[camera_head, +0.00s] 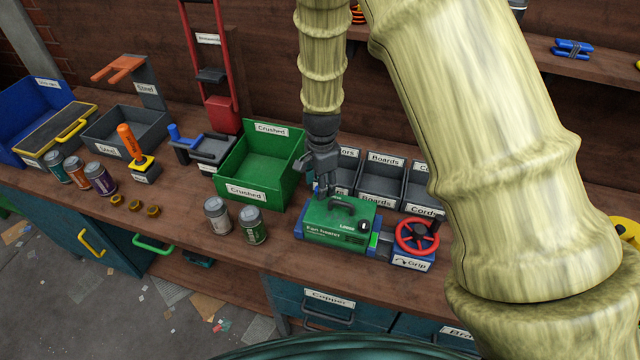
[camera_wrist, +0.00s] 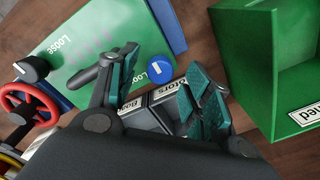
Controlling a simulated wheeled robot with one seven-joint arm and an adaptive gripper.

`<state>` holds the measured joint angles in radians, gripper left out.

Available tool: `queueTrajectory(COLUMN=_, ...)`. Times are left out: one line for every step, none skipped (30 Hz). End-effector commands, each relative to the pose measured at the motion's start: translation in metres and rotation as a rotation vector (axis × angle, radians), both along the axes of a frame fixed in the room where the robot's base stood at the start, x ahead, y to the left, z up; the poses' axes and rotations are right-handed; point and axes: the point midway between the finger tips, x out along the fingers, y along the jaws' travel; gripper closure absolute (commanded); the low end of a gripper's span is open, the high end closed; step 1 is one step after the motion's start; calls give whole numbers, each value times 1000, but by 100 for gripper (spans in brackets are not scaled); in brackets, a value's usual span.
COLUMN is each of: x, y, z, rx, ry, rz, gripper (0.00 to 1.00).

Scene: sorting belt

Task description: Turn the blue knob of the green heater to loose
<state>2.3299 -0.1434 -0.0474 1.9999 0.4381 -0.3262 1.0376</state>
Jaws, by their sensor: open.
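The green heater (camera_head: 325,224) sits on the workbench with blue ends and a dark handle on top. It also shows in the wrist view (camera_wrist: 95,25). The blue knob (camera_wrist: 160,69) has a short white mark and lies near a "Loose" label; I cannot tell its exact setting. In the head view my gripper hides this knob. A black knob (camera_wrist: 31,69) is on the heater's other end, near another "Loose" label. My gripper (camera_head: 325,186) is open over the heater's back left part. In the wrist view the blue knob appears between its fingers (camera_wrist: 163,80); contact is not clear.
A green "Crushed" bin (camera_head: 275,193) stands close to the left. Grey bins (camera_head: 382,182) stand behind the heater. A red handwheel (camera_head: 418,236) is just to its right. Two cans (camera_head: 251,226) stand at its left front. Bench in front of the heater is clear.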

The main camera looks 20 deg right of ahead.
Motion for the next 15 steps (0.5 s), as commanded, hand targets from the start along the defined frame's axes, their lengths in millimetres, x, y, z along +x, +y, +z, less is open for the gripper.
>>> queueTrajectory(x=0, y=0, z=-4, rx=1, ry=2, rz=0, gripper=50)
queueTrajectory(x=0, y=0, z=-6, rx=1, ry=2, rz=0, gripper=50)
queueTrajectory(x=0, y=0, z=-9, rx=1, ry=1, rz=0, gripper=50)
queueTrajectory(x=0, y=0, z=-10, rx=1, ry=0, rz=0, gripper=50)
queueTrajectory(x=1, y=0, z=-11, rx=1, ry=0, rz=0, gripper=50)
queueTrajectory(x=1, y=0, z=-13, rx=0, ry=-1, rz=0, gripper=50)
queueTrajectory(x=1, y=0, z=-14, rx=0, ry=-1, rz=0, gripper=50)
queueTrajectory(x=1, y=0, z=-15, rx=0, ry=-1, rz=0, gripper=50)
queueTrajectory(x=1, y=0, z=-16, rx=1, ry=-1, rz=0, gripper=50)
queueTrajectory(x=1, y=0, z=-16, rx=1, ry=-1, rz=0, gripper=50)
queueTrajectory(x=1, y=0, z=-17, rx=1, ry=-1, rz=0, gripper=50)
queueTrajectory(x=1, y=0, z=-17, rx=0, ry=-1, rz=0, gripper=50)
queueTrajectory(x=1, y=0, z=-17, rx=0, ry=-1, rz=0, gripper=50)
queueTrajectory(x=1, y=0, z=-17, rx=0, ry=-1, rz=0, gripper=50)
queueTrajectory(x=1, y=0, z=-17, rx=0, ry=-1, rz=0, gripper=50)
